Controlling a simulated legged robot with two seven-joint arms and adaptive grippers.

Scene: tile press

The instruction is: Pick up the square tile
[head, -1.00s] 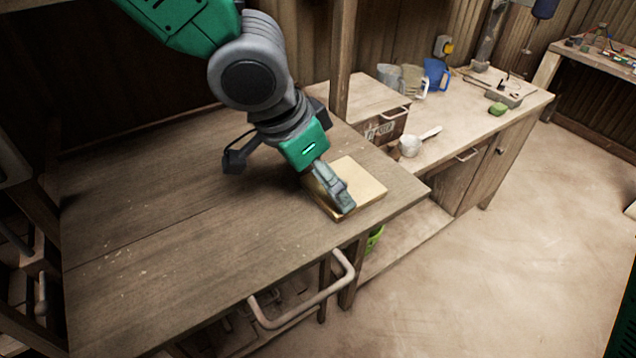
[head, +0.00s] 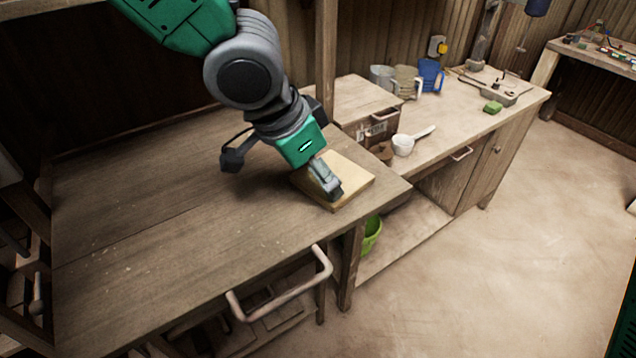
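The square tile (head: 355,179) is a flat, pale tan slab. It is at the right end of the wooden workbench, near its front right corner. My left gripper (head: 334,192) comes down from the upper left, and its grey fingers point down over the left part of the tile. The fingers overlap in this view and hide part of the tile. I cannot tell whether they grip it or only touch it. I also cannot tell whether the tile lies flat on the bench or is slightly raised. My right gripper is not in view.
The workbench (head: 170,200) is otherwise clear on the left. A metal handle (head: 290,288) sticks out at its front. Beyond it, a lower counter holds a white ladle (head: 404,144), a blue jug (head: 431,75) and a green block (head: 492,107). Open floor lies to the right.

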